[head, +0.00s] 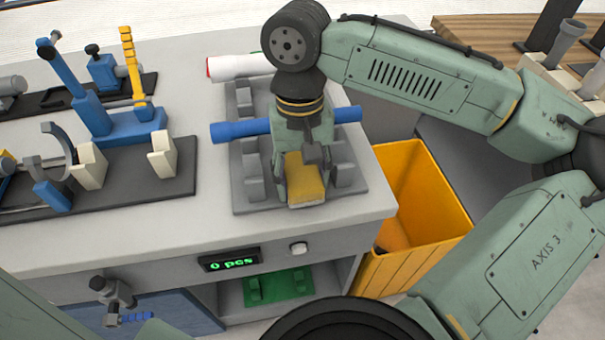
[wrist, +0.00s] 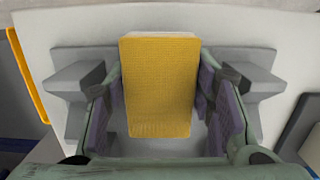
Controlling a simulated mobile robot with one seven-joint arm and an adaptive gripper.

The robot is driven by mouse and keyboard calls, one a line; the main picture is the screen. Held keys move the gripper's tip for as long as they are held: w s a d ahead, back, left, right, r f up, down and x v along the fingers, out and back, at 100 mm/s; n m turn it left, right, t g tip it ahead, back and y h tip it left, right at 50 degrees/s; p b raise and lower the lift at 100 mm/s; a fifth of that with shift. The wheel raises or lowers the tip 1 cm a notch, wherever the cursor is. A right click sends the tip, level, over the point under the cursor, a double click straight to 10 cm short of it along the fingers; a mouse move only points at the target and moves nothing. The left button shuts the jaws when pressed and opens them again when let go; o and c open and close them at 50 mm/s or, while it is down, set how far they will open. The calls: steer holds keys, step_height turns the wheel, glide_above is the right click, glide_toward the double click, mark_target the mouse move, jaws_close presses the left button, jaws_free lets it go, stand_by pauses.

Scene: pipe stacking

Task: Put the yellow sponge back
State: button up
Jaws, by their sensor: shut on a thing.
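The yellow sponge (head: 305,180) is a block held between the fingers of my gripper (head: 303,188), at the front of the grey rack. In the wrist view the sponge (wrist: 158,85) stands between the purple finger pads, with my gripper (wrist: 160,92) shut on it. The sponge is over the front part of the grey rack (head: 244,203), between its grey upright supports. I cannot tell whether its underside touches the rack.
A blue pipe (head: 240,130) lies across the rack behind my gripper, and a white pipe (head: 238,67) lies farther back. A yellow bin (head: 432,210) stands right of the workbench (head: 150,232). Blue fixtures (head: 125,122) stand left. The counter display (head: 230,261) reads "0 pcs".

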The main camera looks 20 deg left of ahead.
mark_target(301, 170)
steer(key=o, duration=0.8)
steer(key=shift+f, duration=0.15)
steer(key=shift+o, duration=0.2)
step_height(301, 170, up, 12)
steer(key=w, duration=0.1)
steer(key=shift+a+r, duration=0.2)
steer(key=shift+a, duration=0.2)
steer(key=shift+f, duration=0.1)
